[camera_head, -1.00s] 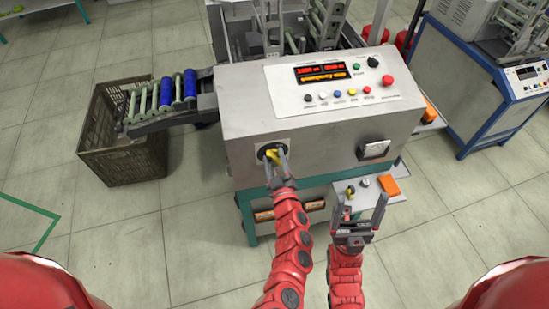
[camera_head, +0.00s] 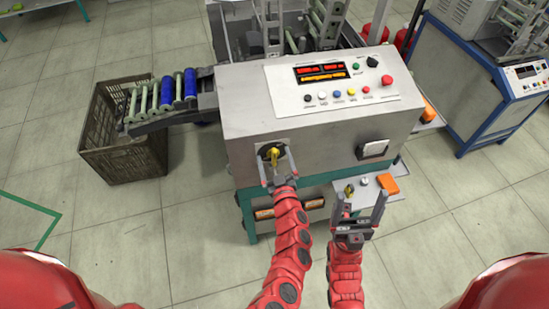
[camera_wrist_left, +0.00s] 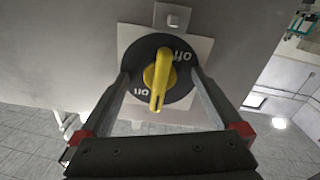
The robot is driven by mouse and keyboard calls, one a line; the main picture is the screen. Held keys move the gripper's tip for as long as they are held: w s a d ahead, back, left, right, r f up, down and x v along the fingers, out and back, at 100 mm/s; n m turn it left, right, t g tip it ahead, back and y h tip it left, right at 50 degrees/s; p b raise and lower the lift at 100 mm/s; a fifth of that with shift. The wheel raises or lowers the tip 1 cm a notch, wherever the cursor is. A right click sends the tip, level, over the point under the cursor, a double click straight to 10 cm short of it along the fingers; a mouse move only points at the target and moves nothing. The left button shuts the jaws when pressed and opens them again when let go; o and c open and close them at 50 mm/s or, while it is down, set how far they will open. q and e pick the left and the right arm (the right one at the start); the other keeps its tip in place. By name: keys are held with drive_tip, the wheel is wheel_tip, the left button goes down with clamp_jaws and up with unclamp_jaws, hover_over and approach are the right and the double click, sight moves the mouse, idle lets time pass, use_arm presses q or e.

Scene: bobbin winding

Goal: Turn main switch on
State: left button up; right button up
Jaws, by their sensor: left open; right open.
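The main switch (camera_head: 270,153) is a yellow handle on a round black dial, set on a light square plate on the machine's front face. In the left wrist view the yellow handle (camera_wrist_left: 160,82) points nearly straight down the picture. The dial carries an "off" mark at upper right and an "on" mark at lower left. My left gripper (camera_head: 277,165) is open, with one finger on each side of the switch. In the wrist view both fingers stand clear of the handle. My right gripper (camera_head: 360,208) is open and empty, low in front of the small side shelf.
The machine's control panel (camera_head: 330,85) has a lit display and several coloured buttons. A dark crate (camera_head: 125,160) stands at left under a chute (camera_head: 165,112) with blue and pale bobbins. A shelf (camera_head: 352,205) with an orange block (camera_head: 388,184) juts out near my right gripper.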

use_arm(q)
drive_tip(key=p+v, duration=0.3)
drive_tip(key=v, duration=0.6)
idle(0.5)
